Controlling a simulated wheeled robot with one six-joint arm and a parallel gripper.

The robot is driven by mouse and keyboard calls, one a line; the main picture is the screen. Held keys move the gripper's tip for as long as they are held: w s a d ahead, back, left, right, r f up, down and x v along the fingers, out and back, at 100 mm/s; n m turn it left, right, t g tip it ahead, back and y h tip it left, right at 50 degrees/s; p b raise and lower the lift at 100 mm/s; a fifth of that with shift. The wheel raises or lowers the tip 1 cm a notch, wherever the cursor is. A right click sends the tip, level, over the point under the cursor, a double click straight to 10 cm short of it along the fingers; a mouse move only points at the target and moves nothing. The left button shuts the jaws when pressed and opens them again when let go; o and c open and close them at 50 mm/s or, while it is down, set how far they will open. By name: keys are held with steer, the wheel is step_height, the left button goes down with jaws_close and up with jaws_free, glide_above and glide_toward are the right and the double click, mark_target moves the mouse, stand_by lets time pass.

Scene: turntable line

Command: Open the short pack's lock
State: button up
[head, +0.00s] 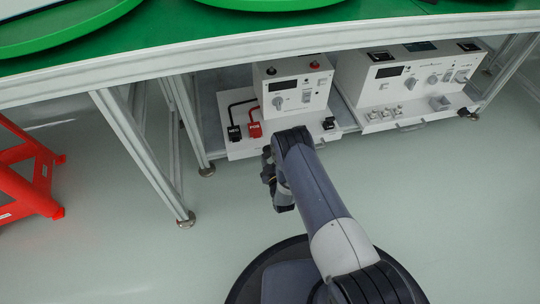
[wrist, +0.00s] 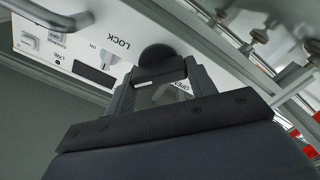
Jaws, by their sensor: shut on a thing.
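Two white packs stand under the bench; the left one (head: 292,93) is the narrower. My gripper (head: 267,170) is low in front of its tray in the head view, and what it holds is hidden there. In the wrist view a white panel (wrist: 78,32) carries the upside-down words LOCK and OPEN. A black round knob (wrist: 157,57) sits between these words. The fingers of my gripper (wrist: 158,80) are shut on the knob from both sides. I cannot tell exactly which way the knob is turned.
The wider pack (head: 412,72) stands to the right. Red and black plugs (head: 254,129) lie on the left tray. A bench leg (head: 143,155) stands left of my arm, and a red stand (head: 28,170) is farther left. The floor in front is clear.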

steer(key=n, duration=0.4)
steer(key=shift+f+n, duration=0.1)
steer(key=shift+n, duration=0.2)
steer(key=shift+f+n, duration=0.1)
steer(key=shift+n, duration=1.8)
steer(key=o, duration=1)
steer(key=shift+s, duration=0.1)
